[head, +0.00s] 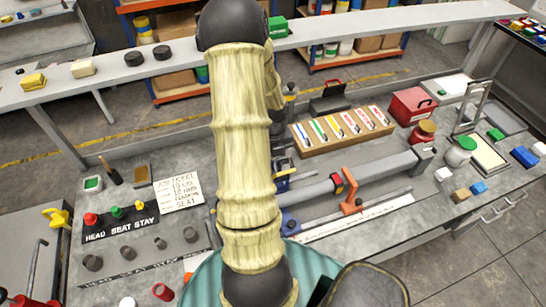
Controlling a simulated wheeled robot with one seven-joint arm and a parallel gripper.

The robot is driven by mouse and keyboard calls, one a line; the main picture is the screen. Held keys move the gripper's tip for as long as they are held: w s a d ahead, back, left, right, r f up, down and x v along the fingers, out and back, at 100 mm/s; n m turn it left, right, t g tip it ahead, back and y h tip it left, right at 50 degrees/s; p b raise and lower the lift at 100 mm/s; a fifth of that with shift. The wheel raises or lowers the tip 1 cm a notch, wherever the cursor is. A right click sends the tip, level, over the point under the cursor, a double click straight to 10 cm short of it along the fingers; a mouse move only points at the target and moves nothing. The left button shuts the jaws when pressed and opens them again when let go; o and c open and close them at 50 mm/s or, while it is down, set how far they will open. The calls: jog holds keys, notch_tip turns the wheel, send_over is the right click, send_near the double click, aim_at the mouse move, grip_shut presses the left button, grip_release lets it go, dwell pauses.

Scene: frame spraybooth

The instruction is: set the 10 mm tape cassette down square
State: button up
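I cannot make out my gripper; my own arm in a cream sleeve fills the middle of the head view and hides what lies behind it. No thing here can be told for sure as the 10 mm tape cassette. A wooden rack (311,145) right of my arm holds several white pieces with coloured stripes (335,127), side by side in a slanted row. Their sizes are too small to read. A grey bench (405,232) carries the rack.
A long frame tube (385,172) with an orange clamp (351,206) lies in front of the rack. A red box (411,106) and lidded jars (460,152) stand to the right. At left are a board marked HEAD SEAT STAY (120,228) and a written card (180,190). A raised shelf (185,72) crosses behind.

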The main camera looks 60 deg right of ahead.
jog(key=shift+f+b, duration=1.2)
jog(key=shift+f, duration=0.4)
jog(key=shift+f+b, duration=0.4)
jog(key=shift+f, duration=0.25)
jog(key=shift+f, duration=0.75)
dwell(0.9)
jog(key=o, duration=1.6)
jog(key=shift+r, duration=0.1)
jog(key=shift+r+p, duration=2.8)
jog(key=shift+r, duration=0.15)
jog(key=shift+a, duration=0.1)
